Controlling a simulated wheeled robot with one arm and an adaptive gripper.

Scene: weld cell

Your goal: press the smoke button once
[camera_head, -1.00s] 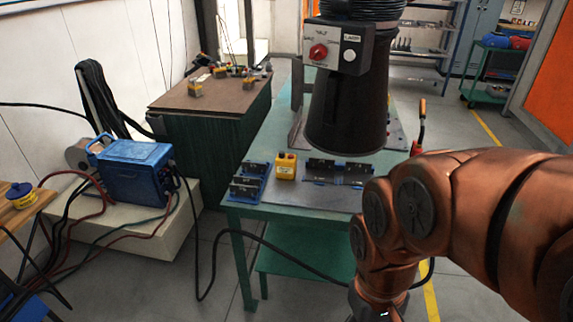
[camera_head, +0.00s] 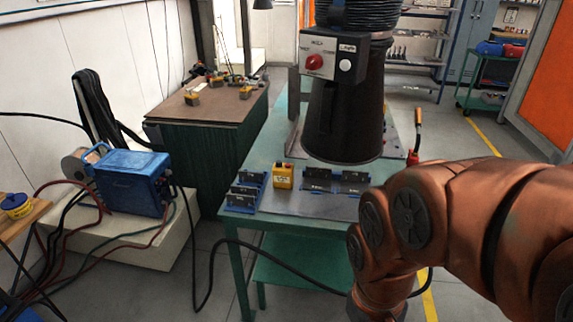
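A dark smoke extraction hood (camera_head: 345,120) hangs over the green table. A grey control box (camera_head: 330,56) is on its front. The box has a red rotary knob (camera_head: 314,62) on the left and a round white button (camera_head: 345,65) on the right, with a small label above the button. The label's lettering is too small to read for sure. My copper-coloured arm enters from the right, below the hood and apart from the box. My gripper is not visible; the arm runs down out of the bottom of the picture.
The green table (camera_head: 262,222) carries blue fixtures (camera_head: 245,190) and a yellow block (camera_head: 283,176). A red-handled torch (camera_head: 416,135) stands at its right side. A blue welding machine (camera_head: 132,182) with cables is at left. A cable hangs below the table's front edge.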

